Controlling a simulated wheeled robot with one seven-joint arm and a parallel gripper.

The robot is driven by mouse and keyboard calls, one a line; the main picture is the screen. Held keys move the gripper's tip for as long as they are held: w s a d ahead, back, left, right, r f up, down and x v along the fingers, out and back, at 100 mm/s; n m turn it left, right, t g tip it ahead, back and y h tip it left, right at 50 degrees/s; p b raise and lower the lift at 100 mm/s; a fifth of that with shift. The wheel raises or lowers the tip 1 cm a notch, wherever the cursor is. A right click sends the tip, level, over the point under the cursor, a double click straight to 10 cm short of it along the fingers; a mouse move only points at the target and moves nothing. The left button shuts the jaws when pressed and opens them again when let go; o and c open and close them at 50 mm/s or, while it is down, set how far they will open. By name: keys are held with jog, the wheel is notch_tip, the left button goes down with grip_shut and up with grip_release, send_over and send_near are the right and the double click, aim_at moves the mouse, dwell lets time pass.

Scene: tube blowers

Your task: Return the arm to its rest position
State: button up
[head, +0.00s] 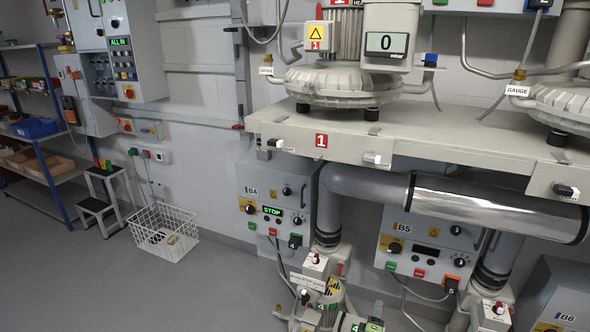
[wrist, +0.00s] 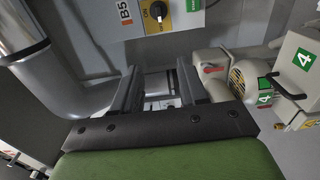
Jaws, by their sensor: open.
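My gripper (wrist: 158,80) shows in the wrist view with its two dark fingers apart. I see nothing between them. Past the fingers is a narrow gap with pale parts too small to make out. My arm and gripper do not show in the head view. In the wrist view the B5 control box (wrist: 155,18) is above the fingers, a grey pipe (wrist: 70,90) is to the left, and a pump unit marked 4 (wrist: 245,75) is close on the right. I see no contact with any of them.
In the head view, blower 1 (head: 345,80) stands on a pale shelf (head: 440,130), with a silver muffler (head: 490,207) below it. The B4 box (head: 265,200) reads STOP. A white wire basket (head: 163,230) and a step stool (head: 100,200) stand left. The left floor (head: 90,275) is clear.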

jog(key=w+r+m+g+p, duration=0.2)
jog(key=w+r+m, duration=0.1)
jog(key=r, duration=0.8)
jog(key=w+r+m+g+p, duration=0.15)
jog(key=r+m, duration=0.25)
jog(key=r, duration=0.7)
jog(key=s+a+r+m+g+y+p, duration=0.15)
jog(key=s+r, duration=0.25)
jog(key=r, duration=0.6)
jog(key=s+a+r+m+g+p, duration=0.15)
jog(key=s+r, duration=0.35)
jog(key=r, duration=0.5)
jog(key=s+a+r+m+g+y+p, duration=0.15)
jog(key=s+r, duration=0.35)
jog(key=s, duration=0.6)
jog(key=s+a+r+m+g+y+p, duration=0.1)
jog(key=s+a+r+m+y+p, duration=0.15)
jog(key=s+r, duration=0.55)
jog(key=s+a+f+g, duration=0.1)
jog(key=s+a+f, duration=0.1)
jog(key=s, duration=0.8)
jog(key=s+a+f+g+y+p, duration=0.1)
jog(key=s+a+f, duration=0.1)
jog(key=s, duration=0.8)
jog(key=shift+a, duration=0.4)
